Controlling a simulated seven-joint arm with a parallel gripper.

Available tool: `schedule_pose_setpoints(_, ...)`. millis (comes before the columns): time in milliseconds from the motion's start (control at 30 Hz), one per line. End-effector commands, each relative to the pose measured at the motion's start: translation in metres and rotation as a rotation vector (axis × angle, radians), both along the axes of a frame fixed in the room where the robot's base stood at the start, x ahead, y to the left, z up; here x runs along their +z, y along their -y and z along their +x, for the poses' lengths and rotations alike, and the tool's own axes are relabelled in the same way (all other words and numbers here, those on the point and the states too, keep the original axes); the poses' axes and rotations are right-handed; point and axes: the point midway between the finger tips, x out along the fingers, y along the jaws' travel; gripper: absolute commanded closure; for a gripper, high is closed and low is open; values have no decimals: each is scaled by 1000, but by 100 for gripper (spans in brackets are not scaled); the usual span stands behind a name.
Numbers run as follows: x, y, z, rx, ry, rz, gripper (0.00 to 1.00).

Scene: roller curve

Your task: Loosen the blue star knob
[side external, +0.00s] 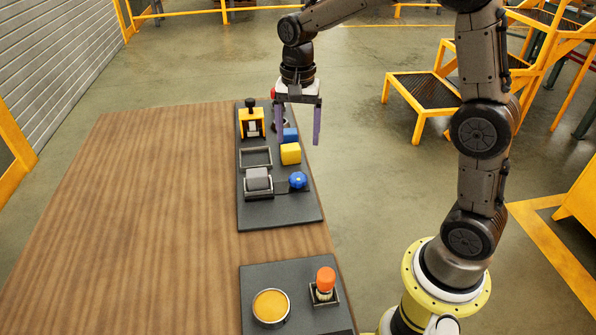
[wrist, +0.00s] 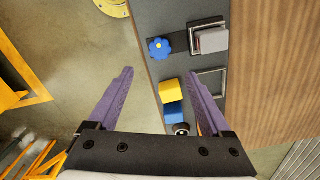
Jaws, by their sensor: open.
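The blue star knob (side external: 298,180) sits at the near right part of a dark grey board (side external: 260,215), beside a grey block in a frame (side external: 258,179). In the wrist view the knob (wrist: 158,48) shows at the upper middle, ahead of the fingertips and apart from them. My gripper (side external: 298,142) is open and empty, its two purple fingers pointing down above the far part of the board. In the wrist view my gripper (wrist: 163,80) has its fingers spread wide, with the knob beyond them.
An empty square frame (side external: 256,151) and a yellow clamp-like fixture (side external: 252,124) are on the board. A second board nearer holds a round orange-topped tin (side external: 271,306) and an orange-handled brush (side external: 325,282). The table's left is clear.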

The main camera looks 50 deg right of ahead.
Motion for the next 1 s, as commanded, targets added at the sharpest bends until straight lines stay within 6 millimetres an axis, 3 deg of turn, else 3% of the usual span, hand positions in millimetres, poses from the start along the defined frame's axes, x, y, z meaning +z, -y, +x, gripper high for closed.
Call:
schedule_pose_setpoints(300,-64,0,-2,1,-7,1,17)
schedule_pose_setpoints(500,-96,0,-1,1,-5,1,17)
schedule_pose_setpoints(700,-112,0,-1,1,-2,0,17)
schedule_pose_setpoints(1000,-114,0,0,1,0,0,17)
